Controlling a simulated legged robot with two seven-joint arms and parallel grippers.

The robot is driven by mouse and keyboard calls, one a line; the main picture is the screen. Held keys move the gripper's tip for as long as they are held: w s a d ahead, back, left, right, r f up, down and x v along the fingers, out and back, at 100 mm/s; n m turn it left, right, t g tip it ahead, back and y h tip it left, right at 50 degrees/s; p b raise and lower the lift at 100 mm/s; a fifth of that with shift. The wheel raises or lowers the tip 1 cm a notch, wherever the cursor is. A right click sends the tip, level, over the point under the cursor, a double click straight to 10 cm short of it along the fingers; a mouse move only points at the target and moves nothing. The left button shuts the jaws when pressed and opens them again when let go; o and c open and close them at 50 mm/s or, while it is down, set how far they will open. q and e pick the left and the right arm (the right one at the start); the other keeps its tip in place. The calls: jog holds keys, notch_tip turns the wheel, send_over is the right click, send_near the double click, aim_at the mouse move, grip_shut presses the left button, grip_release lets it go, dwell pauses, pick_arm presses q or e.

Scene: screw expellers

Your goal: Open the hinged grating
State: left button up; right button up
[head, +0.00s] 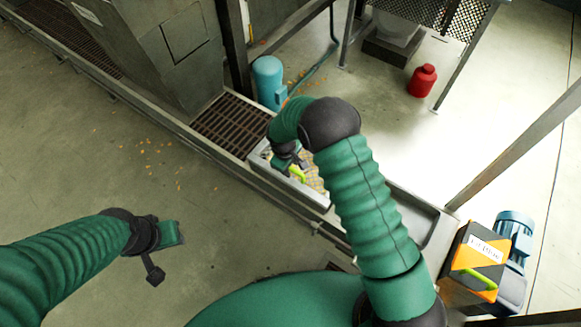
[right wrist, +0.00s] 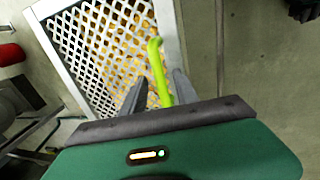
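The hinged grating (right wrist: 104,50) is a pale metal mesh in a light frame, with orange-yellow bits showing through it. It appears closed, lying in the trough; in the head view my right arm hides part of the grating (head: 316,182). Its yellow-green handle (right wrist: 159,72) stands along one edge and also shows in the head view (head: 297,173). My right gripper (right wrist: 160,86) is open, its two dark fingers on either side of the handle, with gaps showing. My left gripper (head: 168,236) is over the floor at left, away from the grating; its fingers are not clear.
A brown slatted grate (head: 232,122) lies beside the grating. A blue motor (head: 268,82) stands behind, and a red canister (head: 422,80) is farther back. An orange and black box (head: 478,262) with a green handle stands at right. The left floor is open.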

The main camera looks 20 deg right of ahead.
jog(key=shift+c, duration=0.4)
grip_shut()
dwell(0.9)
